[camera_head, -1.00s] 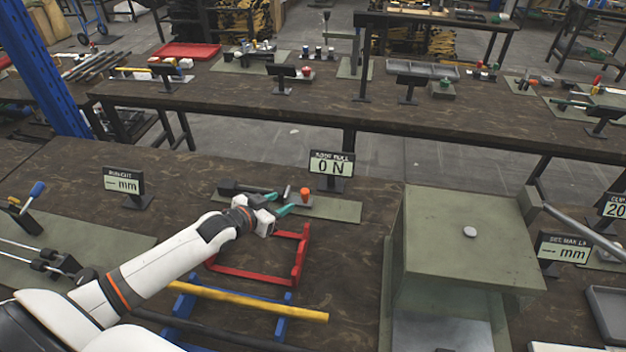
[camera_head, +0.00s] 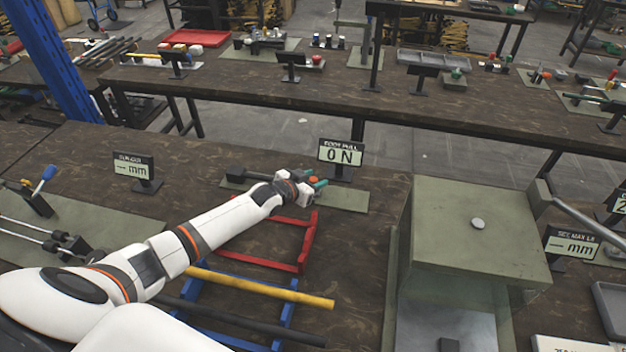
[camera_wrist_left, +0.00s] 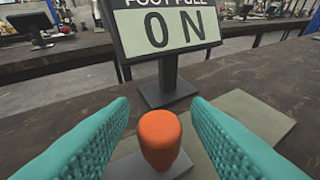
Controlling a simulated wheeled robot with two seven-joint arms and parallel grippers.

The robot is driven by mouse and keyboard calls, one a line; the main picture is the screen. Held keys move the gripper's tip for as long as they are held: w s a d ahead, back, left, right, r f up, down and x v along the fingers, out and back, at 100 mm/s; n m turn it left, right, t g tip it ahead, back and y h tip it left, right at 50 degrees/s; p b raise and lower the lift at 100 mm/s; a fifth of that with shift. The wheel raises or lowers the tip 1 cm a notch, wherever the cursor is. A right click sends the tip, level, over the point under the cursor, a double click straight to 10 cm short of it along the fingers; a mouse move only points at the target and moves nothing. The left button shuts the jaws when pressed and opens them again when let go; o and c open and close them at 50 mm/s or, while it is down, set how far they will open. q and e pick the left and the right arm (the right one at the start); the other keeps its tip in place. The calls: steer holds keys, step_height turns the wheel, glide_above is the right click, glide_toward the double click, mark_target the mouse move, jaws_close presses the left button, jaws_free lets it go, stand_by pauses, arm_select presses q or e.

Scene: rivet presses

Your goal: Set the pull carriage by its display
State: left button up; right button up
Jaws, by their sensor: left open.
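The display (camera_head: 341,153) reads "0 N" and stands on a small post at the back of the near bench; it also shows large in the left wrist view (camera_wrist_left: 168,28). An orange knob (camera_wrist_left: 160,138) stands upright on a small grey block in front of it, on a green base plate (camera_head: 351,200). My left gripper (camera_head: 318,184) is open, its teal fingers on either side of the orange knob with gaps showing in the left wrist view (camera_wrist_left: 160,140). In the head view the gripper mostly hides the knob and carriage. My right gripper is not in view.
A red frame (camera_head: 312,243) and a blue stand (camera_head: 287,318) with a yellow bar (camera_head: 262,288) lie below my left arm. A green box-like press (camera_head: 476,232) stands to the right. Another display (camera_head: 136,170) stands at the left.

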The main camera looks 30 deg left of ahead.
arm_select(q)
jaws_close()
steer(key=shift+w+d, duration=0.2)
steer(key=shift+d, duration=0.6)
jaws_free()
steer(key=shift+s, duration=0.1)
steer(key=v, duration=1.2)
steer(key=shift+r, duration=0.1)
